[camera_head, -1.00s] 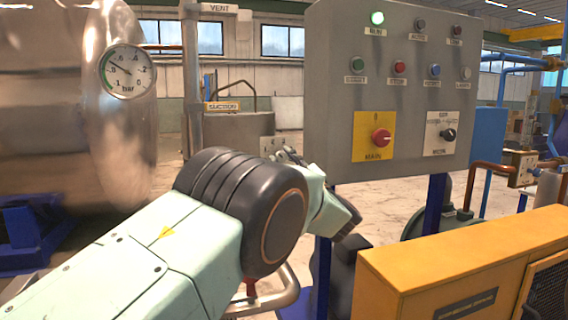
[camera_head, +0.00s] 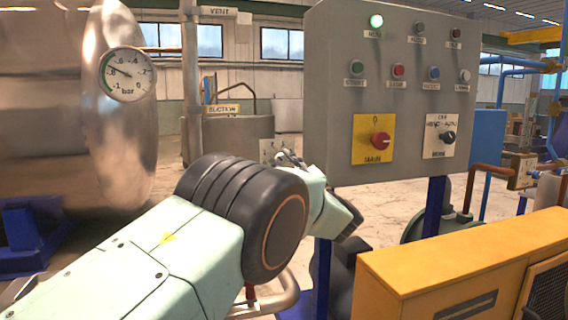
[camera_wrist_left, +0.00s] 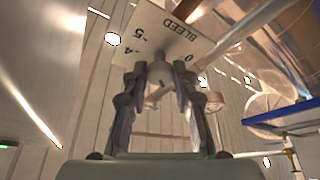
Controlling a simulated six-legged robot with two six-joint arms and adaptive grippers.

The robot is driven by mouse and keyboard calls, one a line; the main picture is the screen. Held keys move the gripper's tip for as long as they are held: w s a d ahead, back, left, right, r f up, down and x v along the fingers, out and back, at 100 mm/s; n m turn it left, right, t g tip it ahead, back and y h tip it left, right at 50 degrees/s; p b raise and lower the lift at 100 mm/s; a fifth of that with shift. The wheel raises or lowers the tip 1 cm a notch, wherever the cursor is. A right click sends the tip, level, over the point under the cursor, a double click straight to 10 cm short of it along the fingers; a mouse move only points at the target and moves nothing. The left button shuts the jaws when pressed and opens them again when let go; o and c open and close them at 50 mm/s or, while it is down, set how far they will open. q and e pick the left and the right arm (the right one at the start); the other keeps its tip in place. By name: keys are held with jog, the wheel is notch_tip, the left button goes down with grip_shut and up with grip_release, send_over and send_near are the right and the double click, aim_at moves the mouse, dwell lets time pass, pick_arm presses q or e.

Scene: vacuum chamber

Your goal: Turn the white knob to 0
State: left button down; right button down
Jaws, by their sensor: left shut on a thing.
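The white knob (camera_wrist_left: 160,74) shows in the left wrist view between the two fingers of my left gripper (camera_wrist_left: 160,92). The fingers are shut on its sides. Behind it is a pale plate (camera_wrist_left: 148,32) marked BLEED, with 0, -5 and another partly hidden number. I cannot tell exactly which mark the knob points to. In the head view, my left gripper (camera_head: 290,157) is at this plate (camera_head: 270,149), left of the grey panel. My forearm and wrist hide most of the knob there. My right gripper is not in view.
A grey control panel (camera_head: 400,100) with buttons, a red switch and a black switch stands right of my gripper. A yellow cabinet (camera_head: 470,255) is at the lower right. A steel tank (camera_head: 60,130) with a round gauge (camera_head: 128,85) stands at left.

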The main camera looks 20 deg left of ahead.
pick_arm(q)
jog(key=shift+f, duration=0.3)
jog(key=c, duration=1.1)
grip_release()
jog(key=shift+r, duration=0.15)
jog(key=shift+o, duration=0.2)
jog(key=shift+r, duration=0.2)
notch_tip(320, 180, up, 10)
jog(key=shift+f, duration=0.15)
